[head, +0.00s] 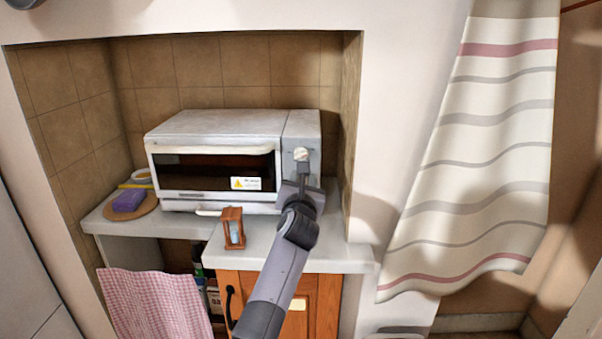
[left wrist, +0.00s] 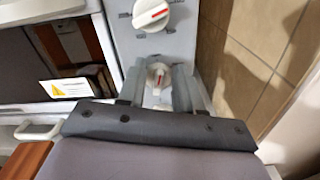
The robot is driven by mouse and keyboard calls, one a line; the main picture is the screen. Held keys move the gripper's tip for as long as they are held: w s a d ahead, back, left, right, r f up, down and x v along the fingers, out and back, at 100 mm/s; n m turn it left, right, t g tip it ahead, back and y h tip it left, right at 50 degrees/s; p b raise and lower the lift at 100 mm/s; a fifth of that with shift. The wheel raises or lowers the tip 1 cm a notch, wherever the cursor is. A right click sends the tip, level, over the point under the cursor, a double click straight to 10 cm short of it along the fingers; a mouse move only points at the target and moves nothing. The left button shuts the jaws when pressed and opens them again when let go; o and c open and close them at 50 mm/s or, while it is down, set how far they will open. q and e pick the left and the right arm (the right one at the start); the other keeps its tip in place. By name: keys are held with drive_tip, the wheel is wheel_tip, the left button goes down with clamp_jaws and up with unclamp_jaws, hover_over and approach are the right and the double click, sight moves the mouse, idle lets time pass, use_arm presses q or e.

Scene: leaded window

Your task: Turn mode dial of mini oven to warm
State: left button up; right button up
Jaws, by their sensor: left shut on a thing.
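The white mini oven (head: 212,178) stands in the tiled niche, with its control panel on the right side. An upper white dial (head: 301,154) shows above my gripper; in the left wrist view this upper dial (left wrist: 151,14) has a slanted red pointer. In the head view my left gripper (head: 303,174) hides that dial. The panel's lettering is too small to read. My right gripper is not in view.
A wooden hourglass (head: 234,228) stands on the counter (head: 345,250) in front of the oven. A purple sponge (head: 128,200) lies on a round board at the left. A pink checked cloth (head: 155,305) hangs below, and a striped curtain (head: 485,150) hangs at the right.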

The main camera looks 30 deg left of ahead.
use_arm(q)
drive_tip(key=m, duration=0.5)
drive_tip(key=m+p, duration=0.1)
drive_tip(key=m, duration=0.2)
drive_tip(key=shift+w+d+f+m, duration=0.2)
drive_tip(key=shift+d+f+m, duration=0.05)
drive_tip(key=shift+d+m, duration=0.1)
idle(0.4)
drive_tip(key=o, duration=1)
drive_tip(key=shift+o, duration=0.2)
drive_tip(key=v, duration=0.7)
